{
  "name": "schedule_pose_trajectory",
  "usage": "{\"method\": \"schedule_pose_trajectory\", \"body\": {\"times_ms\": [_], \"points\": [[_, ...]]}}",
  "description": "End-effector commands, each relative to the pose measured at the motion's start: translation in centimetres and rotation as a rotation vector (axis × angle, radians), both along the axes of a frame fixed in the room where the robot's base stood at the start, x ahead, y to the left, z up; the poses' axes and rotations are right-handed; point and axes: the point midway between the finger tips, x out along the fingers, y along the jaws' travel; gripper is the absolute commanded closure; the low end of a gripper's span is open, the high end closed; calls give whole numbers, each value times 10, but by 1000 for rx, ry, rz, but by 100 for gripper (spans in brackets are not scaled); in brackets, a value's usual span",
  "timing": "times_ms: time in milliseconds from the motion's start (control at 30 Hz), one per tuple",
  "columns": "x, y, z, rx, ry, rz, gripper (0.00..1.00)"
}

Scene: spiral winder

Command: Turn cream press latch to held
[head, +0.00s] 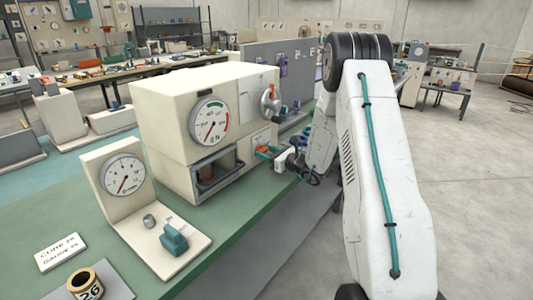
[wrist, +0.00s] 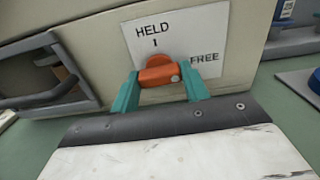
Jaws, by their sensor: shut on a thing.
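The cream press (head: 165,110) stands on the green bench with a round dial on its front. Its orange latch (wrist: 158,75) sits in front of a white label (wrist: 190,38) reading HELD at the top and FREE at the right. My gripper (wrist: 160,85) has its two teal fingers on either side of the latch, shut on it.
A dark-framed opening (head: 217,172) is in the press front, left of the latch. A second gauge stand (head: 122,180) with a teal lever (head: 174,238) is nearer on the bench. A grey panel (head: 280,65) stands behind.

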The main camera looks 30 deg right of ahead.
Motion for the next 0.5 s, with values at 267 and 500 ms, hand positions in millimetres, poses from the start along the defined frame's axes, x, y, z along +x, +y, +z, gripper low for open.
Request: {"method": "schedule_pose_trajectory", "body": {"times_ms": [267,500], "points": [[0,0,0,-149,-54,0,77],[0,0,0,-357,-128,0,77]]}}
